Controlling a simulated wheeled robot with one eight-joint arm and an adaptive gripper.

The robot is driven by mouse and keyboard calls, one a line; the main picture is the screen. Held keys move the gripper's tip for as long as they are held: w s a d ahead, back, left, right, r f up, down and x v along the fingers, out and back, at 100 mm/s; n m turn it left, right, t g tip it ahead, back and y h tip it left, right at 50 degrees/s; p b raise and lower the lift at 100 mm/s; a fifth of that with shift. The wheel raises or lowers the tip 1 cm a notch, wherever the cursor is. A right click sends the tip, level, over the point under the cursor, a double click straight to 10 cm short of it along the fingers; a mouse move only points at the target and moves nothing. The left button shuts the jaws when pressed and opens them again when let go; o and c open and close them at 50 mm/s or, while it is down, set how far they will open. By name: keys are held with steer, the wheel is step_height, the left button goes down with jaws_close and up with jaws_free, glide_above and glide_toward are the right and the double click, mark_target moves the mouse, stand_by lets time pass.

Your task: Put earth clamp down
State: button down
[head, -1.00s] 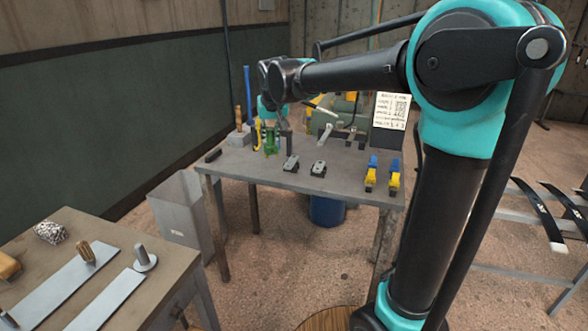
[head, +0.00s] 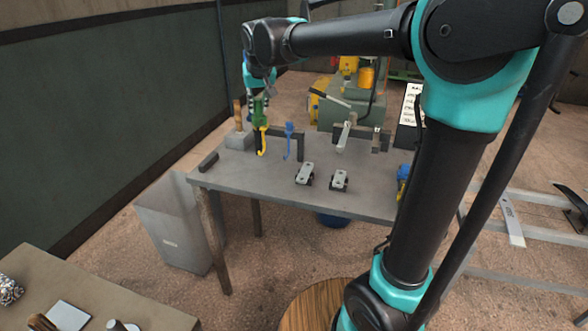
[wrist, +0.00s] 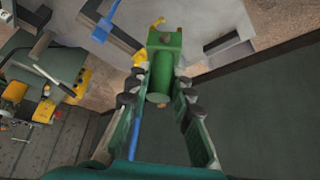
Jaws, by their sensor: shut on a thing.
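The green clamp, which I take for the earth clamp, is in my gripper (wrist: 160,105). In the wrist view the green clamp (wrist: 164,58) sits between the two fingers, which press on it from both sides. In the head view my gripper (head: 258,100) points down above the far left part of the grey table (head: 250,180), with the green clamp (head: 260,118) below it. A yellow hooked piece (head: 262,143) shows just below the clamp. I cannot tell whether they touch. The clamp's lower end is partly hidden.
A blue hooked piece (head: 289,140) is by a dark bracket right of the clamp. A grey block (head: 240,140) with a wooden handle stands to its left. Two grey clamps (head: 305,173) lie mid-table. A grey bin (head: 172,225) stands below.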

step_height(320, 180, down, 20)
steer(key=shift+r, duration=0.25)
stand_by(0.4)
steer(key=c, duration=1.3)
jaws_free()
steer(key=shift+f, duration=0.1)
steer(key=shift+c, duration=0.2)
steer(key=v, duration=1.2)
steer(key=shift+m+g+h, duration=0.4)
steer(key=shift+m+h, duration=0.1)
steer(key=shift+m, duration=0.4)
steer(key=s+d+f, duration=0.3)
steer(key=d, duration=0.2)
steer(key=s+d+f, duration=0.3)
steer(key=d, duration=0.3)
steer(key=s+d+f, duration=0.3)
steer(key=d, duration=0.3)
steer(key=shift+f, duration=0.25)
steer(key=s+d+f+m, duration=0.1)
steer(key=s+d+f, duration=0.6)
steer(key=s, duration=0.5)
steer(key=shift+d+f+g, duration=0.4)
steer(key=shift+f, duration=0.2)
